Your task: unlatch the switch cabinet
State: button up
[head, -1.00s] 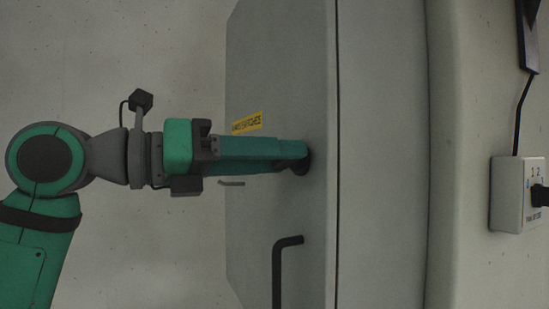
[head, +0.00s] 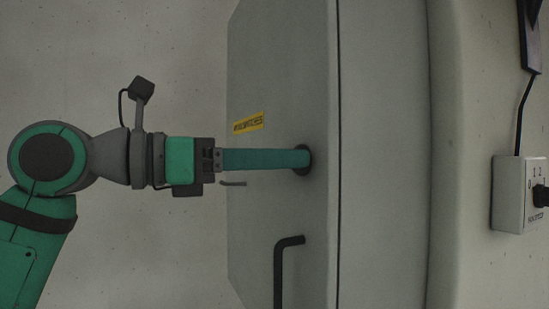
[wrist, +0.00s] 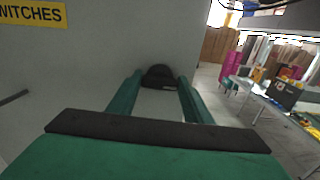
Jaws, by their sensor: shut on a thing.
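The switch cabinet (head: 285,80) is a grey box with a yellow label (head: 248,123) on its door; the label also shows at the top left of the wrist view (wrist: 32,12). A round black latch knob (head: 309,151) sits on the door near its right edge in the head view. My gripper (head: 302,159) reaches the door from the left, its green fingers shut on the knob. In the wrist view the dark knob (wrist: 158,75) sits between the two fingertips. The fingers hide most of the knob in the head view.
A black bar handle (head: 279,272) stands out from the door below my gripper, with a smaller dark bar (head: 233,184) nearer. A white control box (head: 508,195) with a cable is at the right. The wrist view shows a table (wrist: 265,98) and magenta objects at the right.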

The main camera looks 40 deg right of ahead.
jog(key=o, duration=1.1)
jog(key=shift+c, duration=0.2)
jog(key=shift+w, duration=0.15)
jog(key=v, duration=1)
jog(key=shift+a, duration=0.4)
